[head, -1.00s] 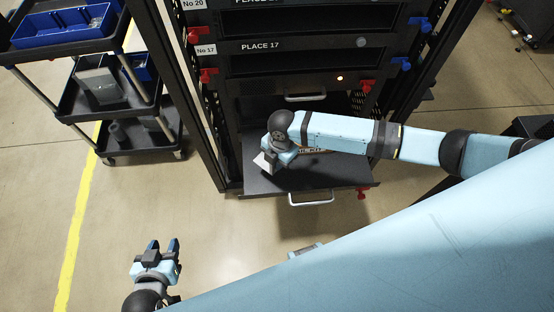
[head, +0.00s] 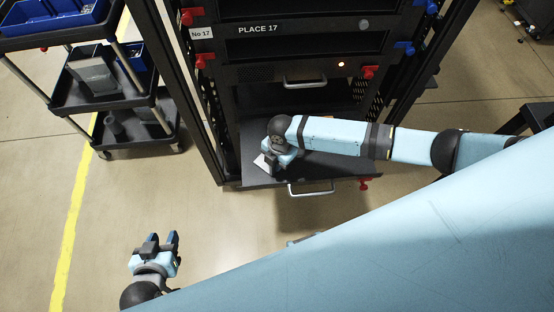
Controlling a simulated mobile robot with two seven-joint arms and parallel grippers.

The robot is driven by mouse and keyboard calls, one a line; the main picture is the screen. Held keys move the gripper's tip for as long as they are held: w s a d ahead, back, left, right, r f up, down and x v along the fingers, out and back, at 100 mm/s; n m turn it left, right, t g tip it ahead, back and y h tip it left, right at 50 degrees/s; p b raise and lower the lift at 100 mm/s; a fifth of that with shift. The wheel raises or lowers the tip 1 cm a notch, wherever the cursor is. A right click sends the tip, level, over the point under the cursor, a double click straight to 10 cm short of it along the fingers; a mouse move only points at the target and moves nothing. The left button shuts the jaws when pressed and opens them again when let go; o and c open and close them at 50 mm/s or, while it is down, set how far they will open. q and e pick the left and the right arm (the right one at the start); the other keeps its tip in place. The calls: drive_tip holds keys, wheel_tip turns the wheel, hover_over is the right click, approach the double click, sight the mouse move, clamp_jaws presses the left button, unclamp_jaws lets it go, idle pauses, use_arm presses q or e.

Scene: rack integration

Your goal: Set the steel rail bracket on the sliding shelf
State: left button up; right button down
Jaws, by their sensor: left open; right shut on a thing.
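The sliding shelf (head: 325,168) is a dark tray pulled out from the lower rack, with a silver handle on its front edge. My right gripper (head: 270,162) is over the shelf's left front part, shut on the steel rail bracket (head: 262,162). Only a small light-grey piece of the bracket shows beside the gripper; my wrist hides the rest. I cannot tell whether the bracket touches the shelf. My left gripper (head: 159,241) is open and empty above the floor at the lower left, apart from the rack.
The black rack (head: 290,73) stands behind the shelf, with red and blue latches and a "PLACE 17" label. A cart (head: 130,102) with blue bins and grey parts stands at the left. The floor between is clear.

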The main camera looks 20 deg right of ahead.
use_arm(q)
drive_tip(key=shift+f, duration=0.35)
use_arm(e)
drive_tip(key=shift+f, duration=0.35)
use_arm(q)
drive_tip(key=shift+a, duration=0.1)
use_arm(e)
drive_tip(key=c, duration=1.1)
unclamp_jaws()
drive_tip(key=shift+r, duration=0.1)
drive_tip(key=shift+r, duration=0.35)
use_arm(q)
drive_tip(key=shift+s+r+p, duration=0.1)
drive_tip(key=shift+r+p, duration=0.35)
drive_tip(key=shift+p, duration=0.1)
use_arm(e)
wheel_tip(320, 180, up, 13)
drive_tip(key=d, duration=0.1)
drive_tip(key=shift+w+d, duration=0.2)
drive_tip(key=shift+w, duration=0.2)
use_arm(q)
drive_tip(key=shift+r, duration=0.1)
use_arm(e)
drive_tip(key=shift+f, duration=0.1)
